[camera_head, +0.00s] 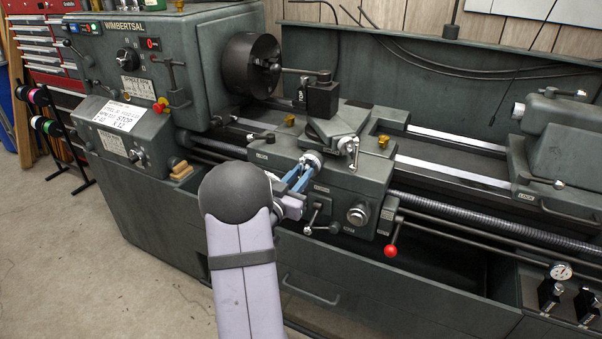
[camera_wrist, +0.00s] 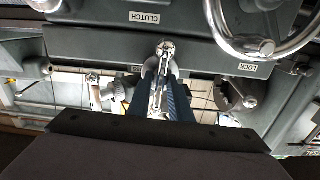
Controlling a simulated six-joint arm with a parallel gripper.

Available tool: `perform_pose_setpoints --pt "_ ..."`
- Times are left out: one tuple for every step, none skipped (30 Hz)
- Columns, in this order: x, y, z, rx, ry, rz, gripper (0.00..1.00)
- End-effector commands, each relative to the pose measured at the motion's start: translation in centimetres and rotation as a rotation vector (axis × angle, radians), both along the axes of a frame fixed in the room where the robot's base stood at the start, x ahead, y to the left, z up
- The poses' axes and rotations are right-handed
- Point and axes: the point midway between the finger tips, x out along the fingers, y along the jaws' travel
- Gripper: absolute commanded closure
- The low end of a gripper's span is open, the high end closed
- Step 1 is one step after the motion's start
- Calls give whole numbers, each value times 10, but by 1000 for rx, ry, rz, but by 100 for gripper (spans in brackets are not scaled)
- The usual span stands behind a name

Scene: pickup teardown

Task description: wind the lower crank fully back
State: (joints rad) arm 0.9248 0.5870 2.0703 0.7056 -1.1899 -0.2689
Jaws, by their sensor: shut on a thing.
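The lower crank (camera_head: 312,159) is a bright metal crank on the front of the lathe carriage, below and left of the upper crank (camera_head: 352,147). My gripper (camera_head: 301,178) reaches it from the front with its blue fingers. In the wrist view, the fingers stand on both sides of the crank's shiny metal handle (camera_wrist: 163,50) and are shut on it. My fingers and wrist hide part of the crank in the head view, so its exact turn angle is hard to tell.
A handwheel (camera_head: 358,213) and a small lever (camera_head: 315,212) sit on the apron just below my gripper. A red-knobbed lever (camera_head: 391,251) hangs to the right. The chuck (camera_head: 250,66) and tool post (camera_head: 322,97) are behind. Open floor (camera_head: 60,270) lies at front left.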

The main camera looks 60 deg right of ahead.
Motion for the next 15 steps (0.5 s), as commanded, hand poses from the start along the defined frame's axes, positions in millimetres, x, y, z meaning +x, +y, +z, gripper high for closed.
perform_pose_setpoints --pt "0 0 0 2 15 0 100" --pt "0 0 0 1 23 0 100" --pt "0 0 0 1 33 0 100" --pt "0 0 0 1 38 0 100" --pt "0 0 -1 1 42 0 100" --pt "0 0 -1 1 47 0 100" --pt "0 0 -1 1 50 0 100" --pt "0 0 -1 1 53 0 100" --pt "0 0 -1 1 55 0 100" --pt "0 0 -1 1 56 0 100" --pt "0 0 -1 1 56 0 100" --pt "0 0 -1 1 56 0 100" --pt "0 0 -1 1 56 0 100" --pt "0 0 -1 1 56 0 100" --pt "0 0 -1 1 56 0 100"
